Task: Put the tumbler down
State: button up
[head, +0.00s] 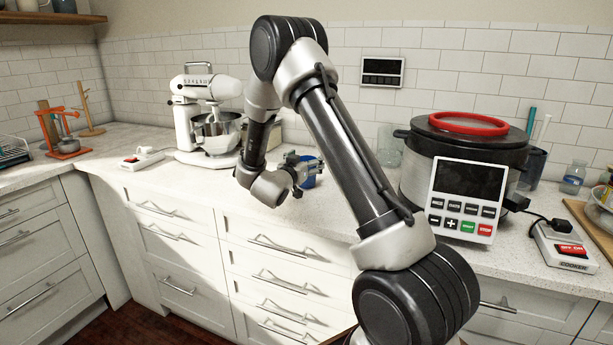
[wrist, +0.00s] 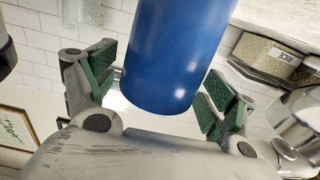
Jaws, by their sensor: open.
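The tumbler is a smooth blue cylinder. In the head view the blue tumbler (head: 309,181) is at the counter, partly hidden by my gripper (head: 301,170). In the wrist view the tumbler (wrist: 178,50) fills the upper middle, between the green-padded fingers of my gripper (wrist: 160,82). The fingers are spread, and a gap shows between the tumbler and the finger pads on each side. Its far end is out of the wrist frame. The exact contact of its base with the counter is hidden.
The white speckled counter (head: 205,185) is clear in front of the stand mixer (head: 207,118). A large cooker (head: 420,165) with a control panel stands to the right, a glass jar (head: 389,146) beside it. A rice container (wrist: 272,55) shows in the wrist view.

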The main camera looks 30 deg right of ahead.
jog(key=c, duration=1.2)
